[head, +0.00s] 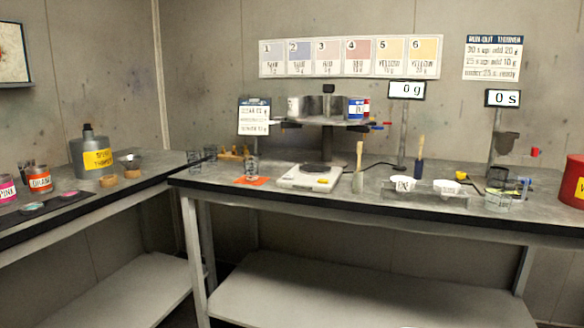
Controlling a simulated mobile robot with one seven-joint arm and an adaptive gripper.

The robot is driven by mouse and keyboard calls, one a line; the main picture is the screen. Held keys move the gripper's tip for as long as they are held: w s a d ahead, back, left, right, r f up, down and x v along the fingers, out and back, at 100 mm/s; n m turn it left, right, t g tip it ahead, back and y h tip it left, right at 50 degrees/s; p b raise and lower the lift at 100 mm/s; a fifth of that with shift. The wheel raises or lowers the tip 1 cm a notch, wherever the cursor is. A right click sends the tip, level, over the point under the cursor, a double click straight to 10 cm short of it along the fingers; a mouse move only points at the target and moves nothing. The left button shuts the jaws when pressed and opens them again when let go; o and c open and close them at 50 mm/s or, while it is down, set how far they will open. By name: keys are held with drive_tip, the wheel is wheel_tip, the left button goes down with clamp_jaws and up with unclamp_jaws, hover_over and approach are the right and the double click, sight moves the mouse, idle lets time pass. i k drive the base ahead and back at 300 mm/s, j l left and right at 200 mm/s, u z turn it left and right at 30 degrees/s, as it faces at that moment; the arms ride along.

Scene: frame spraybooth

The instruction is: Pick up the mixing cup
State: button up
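A small clear cup with dark markings (252,167) stands upright on or at the back of an orange square (251,181), on the left part of the grey bench (300,200). It looks like the mixing cup, but its marking is too small to read. A second clear container (498,201) stands toward the right of the bench, and I cannot tell whether it is also a cup. My gripper is not in view.
Two white cones (402,184) (447,187) sit in a holder right of the scale. Two upright brushes (359,170) (419,163) stand nearby. A rotating rack with tins (327,122) rises behind the scale. The left bench holds a thinner can (92,156) and jars (39,180).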

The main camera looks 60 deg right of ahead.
sight(251, 159)
drive_tip(key=z, duration=1.55)
drive_tip(key=i+l+u, duration=0.15)
drive_tip(key=u, duration=0.55)
drive_tip(key=i+l+u, duration=0.15)
drive_tip(key=l, duration=0.2)
drive_tip(key=i+l+u, duration=0.2)
drive_tip(key=l, duration=0.2)
drive_tip(key=l+u, duration=0.15)
drive_tip(key=l, duration=0.2)
drive_tip(key=i+l, duration=0.1)
drive_tip(key=l, duration=0.25)
drive_tip(key=i+l, duration=0.1)
drive_tip(key=l, duration=0.25)
drive_tip(key=i+l, duration=0.1)
drive_tip(key=l, duration=0.25)
drive_tip(key=u, duration=0.05)
